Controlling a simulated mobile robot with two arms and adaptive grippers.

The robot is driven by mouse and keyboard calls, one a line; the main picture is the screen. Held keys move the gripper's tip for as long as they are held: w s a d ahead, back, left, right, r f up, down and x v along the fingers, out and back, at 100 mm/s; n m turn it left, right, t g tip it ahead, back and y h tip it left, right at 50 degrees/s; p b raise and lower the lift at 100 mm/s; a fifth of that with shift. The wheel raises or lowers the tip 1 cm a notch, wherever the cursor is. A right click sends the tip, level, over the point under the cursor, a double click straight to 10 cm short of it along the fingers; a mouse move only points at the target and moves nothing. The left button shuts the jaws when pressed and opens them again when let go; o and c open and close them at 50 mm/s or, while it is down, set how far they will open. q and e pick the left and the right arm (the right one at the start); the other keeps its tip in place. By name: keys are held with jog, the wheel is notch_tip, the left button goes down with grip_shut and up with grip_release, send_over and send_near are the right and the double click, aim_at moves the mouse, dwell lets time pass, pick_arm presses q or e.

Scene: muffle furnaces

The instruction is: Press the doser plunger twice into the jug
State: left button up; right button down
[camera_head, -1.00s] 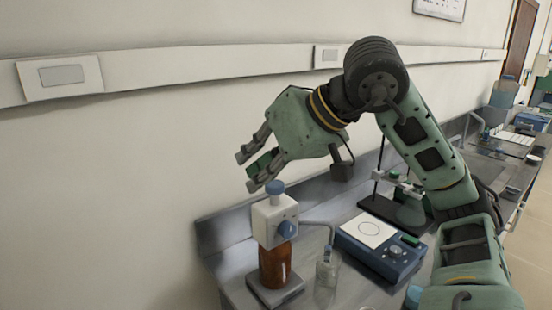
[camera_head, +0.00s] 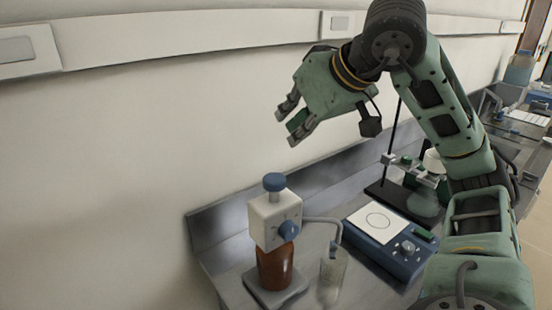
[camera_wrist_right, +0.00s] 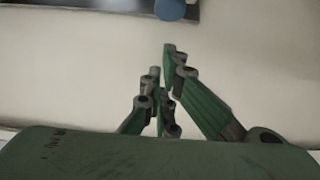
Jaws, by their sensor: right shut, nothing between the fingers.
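The doser is a white block (camera_head: 268,222) on a brown bottle (camera_head: 275,268), with a round blue plunger (camera_head: 274,182) on top and a blue knob on its side. The plunger cap also shows at the top edge of the wrist view (camera_wrist_right: 170,9). A thin spout runs from the doser to the clear glass jug (camera_head: 333,272), its end over or in the jug's mouth. My right gripper (camera_head: 291,122) is shut and empty, above and slightly right of the plunger, apart from it. Its fingers show in the wrist view (camera_wrist_right: 161,62). My left gripper is out of view.
A blue device with a white top plate (camera_head: 376,222) stands right of the jug. Behind it is a stand with a black rod (camera_head: 392,140). The bench has a grey back ledge (camera_head: 235,213) against the wall. More equipment stands at the far right.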

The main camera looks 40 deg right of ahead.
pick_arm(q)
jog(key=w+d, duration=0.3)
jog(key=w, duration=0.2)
pick_arm(e)
send_over(276, 176)
jog(key=s, duration=0.1)
jog(key=f, duration=0.4)
jog(key=shift+a+f+b, duration=0.15)
jog(key=shift+a+b, duration=0.05)
jog(key=shift+b, duration=0.15)
jog(key=shift+x, duration=0.8)
notch_tip(276, 176, down, 3)
jog(key=shift+d+f+b, duration=0.1)
jog(key=shift+d+b, duration=0.05)
jog(key=shift+b, duration=0.9)
jog(key=shift+s+f, duration=0.15)
jog(key=shift+f, duration=0.05)
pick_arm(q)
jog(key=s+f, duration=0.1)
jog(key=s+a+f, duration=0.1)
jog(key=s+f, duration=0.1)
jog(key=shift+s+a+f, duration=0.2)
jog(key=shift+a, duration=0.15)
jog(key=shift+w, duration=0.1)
